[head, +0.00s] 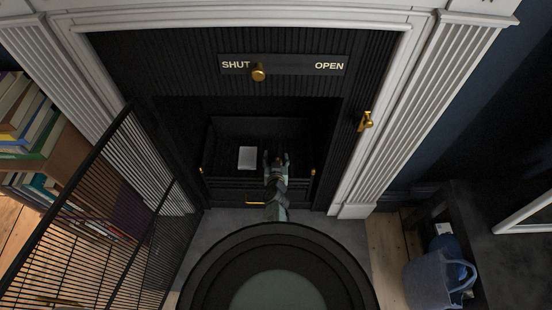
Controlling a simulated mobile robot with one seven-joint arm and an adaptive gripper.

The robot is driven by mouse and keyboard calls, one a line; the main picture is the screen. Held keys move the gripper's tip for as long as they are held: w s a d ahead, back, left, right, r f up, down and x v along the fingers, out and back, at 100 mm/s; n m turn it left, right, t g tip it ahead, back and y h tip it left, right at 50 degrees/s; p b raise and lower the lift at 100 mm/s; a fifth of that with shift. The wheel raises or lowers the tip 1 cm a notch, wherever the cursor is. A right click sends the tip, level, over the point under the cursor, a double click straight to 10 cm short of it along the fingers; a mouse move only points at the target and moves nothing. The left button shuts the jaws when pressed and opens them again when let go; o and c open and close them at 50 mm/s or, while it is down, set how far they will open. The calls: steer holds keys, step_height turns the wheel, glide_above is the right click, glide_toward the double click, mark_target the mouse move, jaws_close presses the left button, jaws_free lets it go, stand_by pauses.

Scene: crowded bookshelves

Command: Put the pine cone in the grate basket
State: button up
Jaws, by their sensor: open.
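The grate basket (222,182) is a black barred box inside the dark fireplace, with small brass knobs at both front corners. My gripper (276,157) is over the right part of the basket, reaching in from the front. Its two fingers point to the back and are apart. A small brown thing (278,161) shows between the fingers; it may be the pine cone, but it is too small to be sure. Whether it rests in the basket or touches a finger I cannot tell. A white sheet (247,158) lies in the basket left of my gripper.
A black barred fire screen (150,215) stands open at the left, near stacked books (25,115). A plate reads SHUT and OPEN; its brass knob (259,73) is at the SHUT end. A brass handle (366,121) is at right.

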steer(key=shift+r, duration=0.25)
steer(key=p+v, duration=0.5)
steer(key=v, duration=0.7)
steer(key=shift+r, duration=0.3)
